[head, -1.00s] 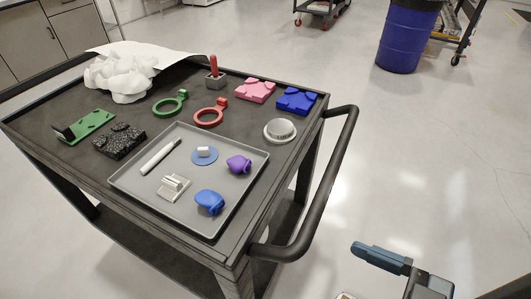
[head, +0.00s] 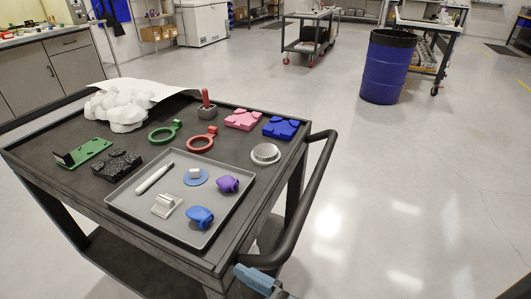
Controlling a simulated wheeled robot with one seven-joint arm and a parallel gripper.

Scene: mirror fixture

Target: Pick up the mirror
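A grey tray (head: 228,211) lies on the black cart top. In it, a flat round blue disc with a small white block on top (head: 196,177) looks most like the mirror, though I cannot be sure. Near it lie a pale grey fixture (head: 166,205), a white pen-like stick (head: 154,178), a purple piece (head: 228,184) and a blue piece (head: 200,216). My gripper (head: 256,279) shows only partly at the bottom edge, a blue finger near the cart handle, apart from the tray's things. Its other finger is not clear.
The black cart handle (head: 318,185) curves along the cart's right side. Behind the tray are a green ring (head: 162,137), a red ring (head: 201,144), pink and blue blocks (head: 279,127) and a round white part (head: 265,153). Floor to the right is free; a blue barrel (head: 386,70) stands farther back.

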